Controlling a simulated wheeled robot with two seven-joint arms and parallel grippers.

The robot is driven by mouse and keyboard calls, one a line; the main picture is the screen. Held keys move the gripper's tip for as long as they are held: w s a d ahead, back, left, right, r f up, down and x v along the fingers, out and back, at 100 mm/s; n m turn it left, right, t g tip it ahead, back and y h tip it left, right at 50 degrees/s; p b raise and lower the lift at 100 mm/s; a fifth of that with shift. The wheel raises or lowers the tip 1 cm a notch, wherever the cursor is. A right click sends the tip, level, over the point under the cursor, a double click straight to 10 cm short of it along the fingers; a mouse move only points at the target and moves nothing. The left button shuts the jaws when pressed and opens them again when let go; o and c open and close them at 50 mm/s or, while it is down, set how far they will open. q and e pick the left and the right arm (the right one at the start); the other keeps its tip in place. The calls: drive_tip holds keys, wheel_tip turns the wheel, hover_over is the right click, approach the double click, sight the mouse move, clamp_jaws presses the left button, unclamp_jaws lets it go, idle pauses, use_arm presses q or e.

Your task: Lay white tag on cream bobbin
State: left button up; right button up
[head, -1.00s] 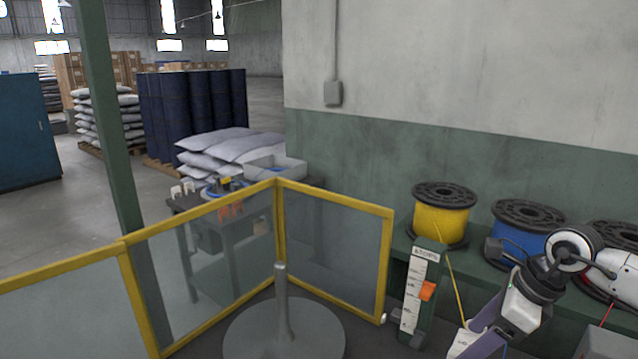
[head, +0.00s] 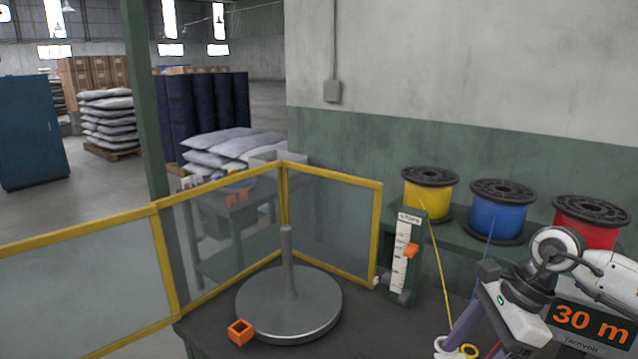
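I cannot make out a white tag or a cream bobbin in the head view. A small white ring-shaped thing (head: 444,346) and a yellow one (head: 468,351) lie at the bottom edge, partly cut off. My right gripper (head: 488,332) points down at the lower right, close to the right of these rings. Its purple fingers run towards the bottom edge, and I cannot see whether anything is between them. My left gripper is out of view.
A grey round plate with a post (head: 288,304) stands on the dark table, with an orange block (head: 240,332) at its front left. Yellow-framed panels (head: 334,221) edge the table. Yellow (head: 430,196), blue (head: 498,214) and red (head: 588,228) spools stand behind. A sign (head: 590,327) reads "30 m".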

drive_tip(key=s+a+f+n+g+h+b, duration=0.1)
drive_tip(key=s+f+n+g+h+b, duration=0.1)
drive_tip(key=s+n, duration=0.4)
drive_tip(key=s+a+f+n+g+h+b, duration=0.2)
drive_tip(key=s+n, duration=0.5)
drive_tip(key=n, duration=0.6)
drive_tip(key=shift+s+a+f+g+h+b, duration=0.25)
drive_tip(key=shift+f+g+b, duration=0.2)
drive_tip(key=shift+b, duration=0.55)
drive_tip(key=shift+w+r, duration=0.1)
drive_tip(key=shift+r, duration=0.05)
